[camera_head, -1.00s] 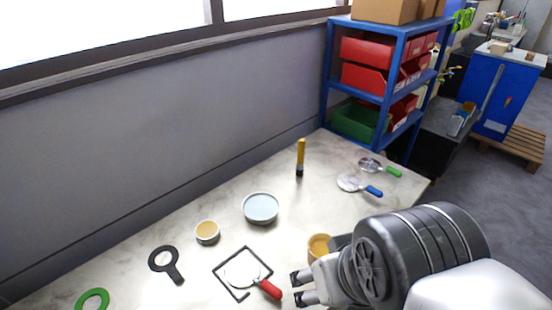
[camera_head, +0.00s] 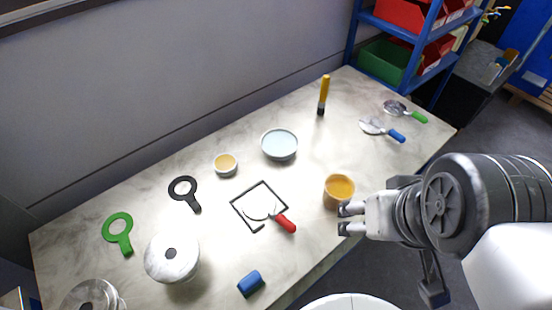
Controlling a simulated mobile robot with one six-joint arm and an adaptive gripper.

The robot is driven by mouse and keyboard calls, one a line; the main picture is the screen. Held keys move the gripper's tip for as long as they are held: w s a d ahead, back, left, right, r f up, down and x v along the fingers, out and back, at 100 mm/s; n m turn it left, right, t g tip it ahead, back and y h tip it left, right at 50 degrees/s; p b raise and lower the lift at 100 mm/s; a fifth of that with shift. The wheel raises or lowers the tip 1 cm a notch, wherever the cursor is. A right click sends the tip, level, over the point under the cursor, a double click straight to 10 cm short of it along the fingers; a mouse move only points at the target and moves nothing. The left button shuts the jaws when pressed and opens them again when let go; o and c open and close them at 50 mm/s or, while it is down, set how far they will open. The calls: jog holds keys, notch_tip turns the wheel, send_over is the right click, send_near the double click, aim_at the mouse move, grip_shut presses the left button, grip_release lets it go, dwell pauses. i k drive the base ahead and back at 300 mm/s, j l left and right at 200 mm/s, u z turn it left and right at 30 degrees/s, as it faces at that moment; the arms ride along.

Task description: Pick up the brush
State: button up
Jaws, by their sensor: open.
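The brush (camera_head: 323,95) has a yellow handle and a dark lower end. It stands upright near the back of the marbled table (camera_head: 330,140), towards the right, with nothing touching it. My gripper (camera_head: 342,219) is open and empty at the front edge of the table. It points left, beside an orange-brown cup (camera_head: 338,190), and is well in front of the brush. I cannot tell whether a fingertip touches the cup.
A bowl of pale liquid (camera_head: 279,144) is left of the brush. Tools with blue (camera_head: 396,136) and green (camera_head: 419,117) handles lie to its right. A flanged vessel (camera_head: 172,258) stands front left. Blue shelves (camera_head: 411,50) are behind.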

aim_at(322, 105)
jog(key=i+l+u, duration=0.2)
jog(key=i+l, duration=0.15)
jog(key=l, duration=0.25)
jog(key=i+l+u, duration=0.1)
jog(key=l, duration=0.2)
jog(key=i+l+u, duration=0.1)
jog(key=l, duration=0.25)
jog(key=i+l+u, duration=0.25)
jog(key=l, duration=0.45)
jog(key=i, duration=0.1)
